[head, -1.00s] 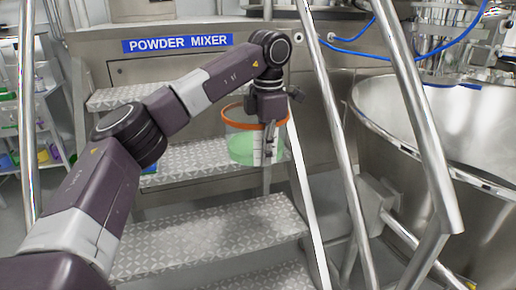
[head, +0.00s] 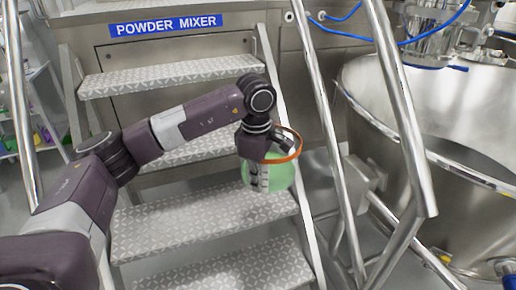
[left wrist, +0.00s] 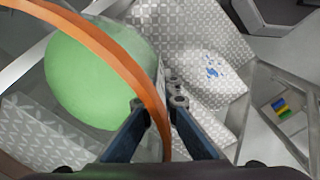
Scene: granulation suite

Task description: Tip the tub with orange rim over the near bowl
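The tub with orange rim (head: 286,174) is clear-walled with green contents. It is roughly upright, in front of the steps at the right end of the stair treads. My left gripper (head: 257,182) points down at its left side. In the left wrist view the orange rim (left wrist: 118,62) passes between the two fingers (left wrist: 160,104), which straddle the wall and hold it. The green contents (left wrist: 95,75) lie to the left there. A large open steel bowl (head: 470,220) stands at the right, beyond the handrails; no second bowl is clearly visible. My right gripper is not in view.
Two sloping steel handrails (head: 403,110) stand between the tub and the bowl. Metal steps (head: 205,222) lie behind and below the tub, under a powder mixer sign (head: 166,25). A blue hose (head: 345,33) runs above. Shelves (head: 40,115) stand at far left.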

